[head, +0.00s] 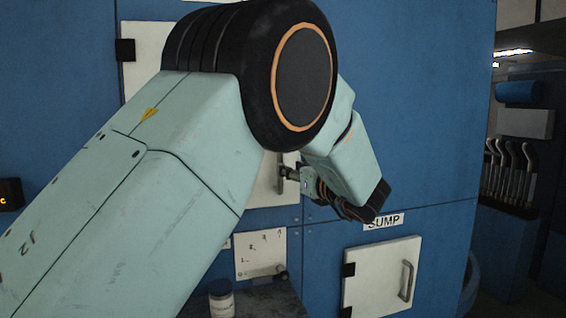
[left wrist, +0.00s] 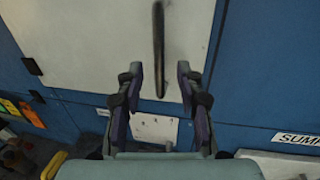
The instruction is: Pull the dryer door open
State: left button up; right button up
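The dryer door appears to be the white panel (left wrist: 85,45) on the blue wall, with a dark vertical bar handle (left wrist: 159,50). In the head view my left arm hides most of this door (head: 142,62); its lower right part and the handle's lower end (head: 281,180) show. The door looks shut. My left gripper (left wrist: 158,72) is open, its two fingers on either side of the handle's lower end in the left wrist view. It also shows in the head view (head: 293,176), close to the handle. Whether it touches the handle cannot be told. My right gripper is out of view.
A smaller white door (head: 380,278) with its own handle sits lower right, under a SUMP label (head: 384,222). A numbered white panel (head: 260,254) is below the dryer door. A jar (head: 221,298) stands at the bottom. Tools (head: 508,172) hang at the right.

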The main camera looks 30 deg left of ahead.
aim_at(280, 187)
pick_arm(q)
jog(key=p+x, duration=0.1)
jog(key=x, duration=0.5)
jog(key=shift+a+f+p, duration=0.2)
jog(key=shift+a+p, duration=0.1)
jog(key=shift+p, duration=0.05)
jog(key=shift+w, duration=0.15)
jog(key=shift+d+r, duration=0.2)
jog(key=shift+d, duration=0.05)
jog(key=shift+a+f, duration=0.1)
jog(key=shift+a, duration=0.2)
jog(key=shift+c, duration=0.8)
jog(key=shift+a+f, duration=0.15)
jog(key=shift+a, duration=0.05)
jog(key=c, duration=0.3)
jog(key=shift+d, duration=0.2)
jog(key=c, duration=0.3)
jog(key=shift+r, duration=0.25)
grip_shut()
jog(key=shift+w, duration=0.1)
